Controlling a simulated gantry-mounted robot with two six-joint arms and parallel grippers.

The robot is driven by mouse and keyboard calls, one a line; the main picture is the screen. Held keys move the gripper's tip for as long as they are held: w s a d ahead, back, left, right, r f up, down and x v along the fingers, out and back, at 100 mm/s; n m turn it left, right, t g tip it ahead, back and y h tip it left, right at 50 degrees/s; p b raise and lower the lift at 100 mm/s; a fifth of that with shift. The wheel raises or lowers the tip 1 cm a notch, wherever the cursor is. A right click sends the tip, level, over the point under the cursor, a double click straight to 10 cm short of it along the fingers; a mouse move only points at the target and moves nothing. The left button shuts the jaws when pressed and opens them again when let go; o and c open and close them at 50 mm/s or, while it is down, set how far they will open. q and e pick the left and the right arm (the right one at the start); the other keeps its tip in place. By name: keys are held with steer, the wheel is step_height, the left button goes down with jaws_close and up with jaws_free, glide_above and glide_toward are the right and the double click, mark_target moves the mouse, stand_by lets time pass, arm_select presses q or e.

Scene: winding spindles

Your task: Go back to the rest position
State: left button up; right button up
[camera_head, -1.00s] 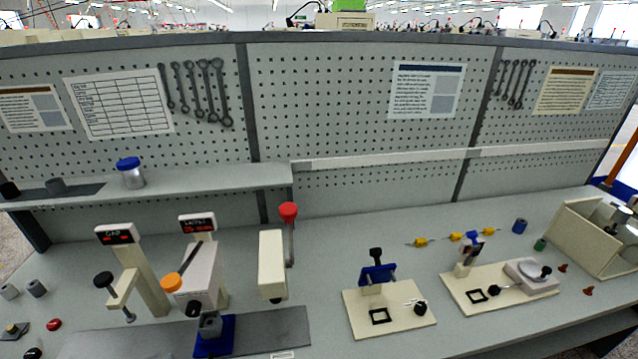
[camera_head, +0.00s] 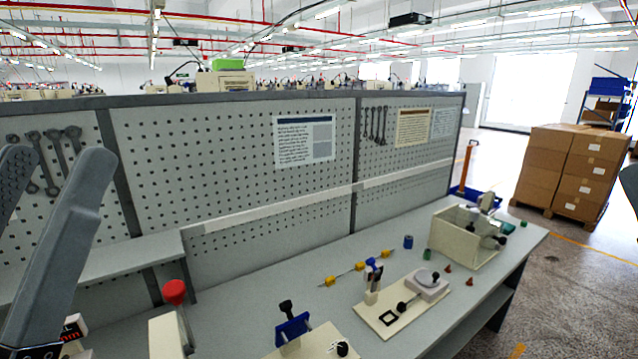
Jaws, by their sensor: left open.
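My left gripper (camera_head: 56,158) is at the left edge, large and close to the camera. Its two grey fingers point up and stand apart, with nothing seen between them. It is in front of the pegboard (camera_head: 240,160) and hides part of the shelf and the left end of the bench.
On the bench are a red-knobbed lever device (camera_head: 174,292), a cream fixture with a blue clamp (camera_head: 292,328), a second fixture plate (camera_head: 405,318), yellow spindle pieces (camera_head: 359,266) and a cream bin (camera_head: 466,250) with parts. Cardboard boxes (camera_head: 572,168) stand on the floor beyond.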

step_height(320, 180, up, 27)
steer(key=p, duration=2.6)
steer(key=shift+r, duration=0.2)
